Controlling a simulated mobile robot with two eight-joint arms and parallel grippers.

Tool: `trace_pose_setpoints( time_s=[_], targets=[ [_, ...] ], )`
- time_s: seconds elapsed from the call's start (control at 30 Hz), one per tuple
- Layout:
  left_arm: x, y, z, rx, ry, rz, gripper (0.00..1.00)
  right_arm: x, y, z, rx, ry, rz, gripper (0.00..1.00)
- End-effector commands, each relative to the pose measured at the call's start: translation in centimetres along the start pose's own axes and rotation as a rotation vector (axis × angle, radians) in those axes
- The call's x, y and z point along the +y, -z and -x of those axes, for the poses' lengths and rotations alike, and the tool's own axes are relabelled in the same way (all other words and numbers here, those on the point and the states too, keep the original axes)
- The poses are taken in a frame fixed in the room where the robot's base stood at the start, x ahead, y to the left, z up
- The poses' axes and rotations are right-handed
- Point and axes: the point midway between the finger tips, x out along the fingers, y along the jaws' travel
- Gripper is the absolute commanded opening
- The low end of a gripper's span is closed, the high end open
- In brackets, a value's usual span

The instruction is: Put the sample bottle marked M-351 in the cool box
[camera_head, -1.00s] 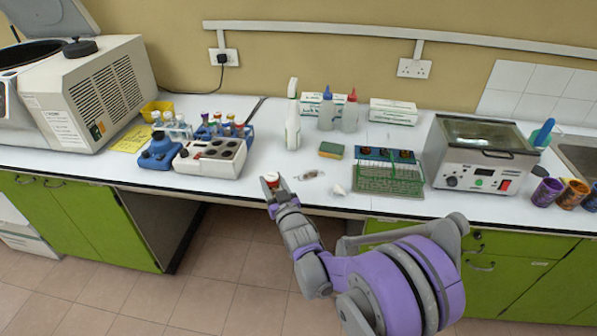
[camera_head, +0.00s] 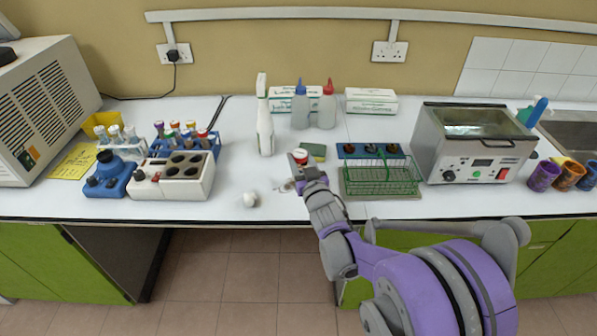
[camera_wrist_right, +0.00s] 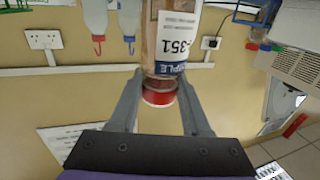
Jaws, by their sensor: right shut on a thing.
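The sample bottle is in my right gripper (camera_head: 309,177), which is shut on it. In the head view its red-and-white cap (camera_head: 300,155) shows just above the fingers, over the bench front. In the right wrist view the bottle (camera_wrist_right: 171,40) appears upside down, with a red cap and a white label reading "351" and part of "SAMPLE"; the start of the mark is cut off. The right gripper's two fingers (camera_wrist_right: 160,100) stand on either side of its cap end. No cool box can be made out in the current views. My left gripper is not in view.
A green wire rack (camera_head: 381,180) and a steel bath (camera_head: 474,146) stand to the right. A white spray bottle (camera_head: 264,125) stands behind left. A small white item (camera_head: 250,199) lies at the bench front. Tube racks (camera_head: 185,145) and a white block (camera_head: 170,180) are further left.

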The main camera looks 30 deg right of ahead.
Motion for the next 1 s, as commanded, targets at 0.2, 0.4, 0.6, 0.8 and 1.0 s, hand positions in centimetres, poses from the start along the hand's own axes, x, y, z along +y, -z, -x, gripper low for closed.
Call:
trace_pose_setpoints(
  time_s=[0.2,0.4,0.6,0.8,1.0],
  targets=[
    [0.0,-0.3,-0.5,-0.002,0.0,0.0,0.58,0.0,-3.2,-0.1,0.0,0.001,0.0,0.0],
    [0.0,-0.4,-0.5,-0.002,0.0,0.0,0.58,0.0,-4.2,0.0,0.001,0.0,-0.001,0.0],
    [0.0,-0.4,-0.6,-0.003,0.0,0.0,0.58,0.0,-4.2,0.0,0.0,0.0,-0.001,0.0],
    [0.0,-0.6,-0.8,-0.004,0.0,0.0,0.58,0.0,-4.5,0.0,0.0,0.0,-0.001,0.64],
    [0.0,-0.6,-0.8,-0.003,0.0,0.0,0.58,0.0,-4.5,0.0,0.0,0.0,-0.001,0.78]
  ],
)
